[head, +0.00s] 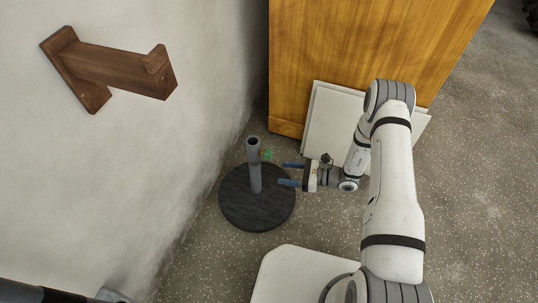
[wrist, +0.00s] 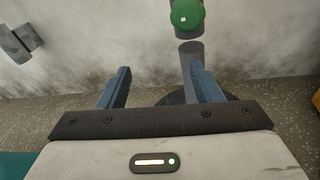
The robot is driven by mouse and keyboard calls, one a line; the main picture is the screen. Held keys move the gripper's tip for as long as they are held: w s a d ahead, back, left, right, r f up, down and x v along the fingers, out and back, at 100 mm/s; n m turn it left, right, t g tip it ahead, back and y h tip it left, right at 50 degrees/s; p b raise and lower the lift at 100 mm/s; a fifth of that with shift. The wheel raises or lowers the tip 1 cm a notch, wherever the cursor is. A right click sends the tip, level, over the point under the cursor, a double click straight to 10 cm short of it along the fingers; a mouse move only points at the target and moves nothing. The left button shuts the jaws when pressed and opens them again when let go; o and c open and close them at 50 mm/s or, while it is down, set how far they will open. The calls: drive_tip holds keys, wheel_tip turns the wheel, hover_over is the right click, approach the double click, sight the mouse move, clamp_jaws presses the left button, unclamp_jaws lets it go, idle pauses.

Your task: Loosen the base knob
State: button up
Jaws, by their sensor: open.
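The base is a round black disc (head: 246,212) on the floor with an upright grey tube (head: 255,178) rising from its middle. The green base knob (head: 267,155) sits on the right side of the tube near its top. In the wrist view the knob (wrist: 187,15) is at the top edge, right of centre, with the grey tube (wrist: 190,52) below it. My gripper (head: 290,174) is to the right of the tube, lower than the knob and apart from it.
A pale wall with a brown wooden bracket (head: 115,70) is on the left. A wooden cabinet (head: 350,50) stands behind, with white panels (head: 330,125) leaning against it. Speckled floor (head: 480,180) lies open on the right.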

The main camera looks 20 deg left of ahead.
sight(269, 155)
drive_tip(key=w+a+r, duration=0.1)
drive_tip(key=a, duration=0.1)
drive_tip(key=w+a+m+t+y+b, duration=0.1)
drive_tip(key=a, duration=0.2)
drive_tip(key=w+a+r+t+b, duration=0.1)
drive_tip(key=a, duration=0.2)
drive_tip(key=shift+w+r+m+y, duration=0.3)
drive_tip(key=shift+w+r+m, duration=0.05)
drive_tip(key=shift+m, duration=0.05)
drive_tip(key=shift+c, duration=0.6)
drive_tip(key=c, duration=0.9)
drive_tip(key=shift+n, duration=0.3)
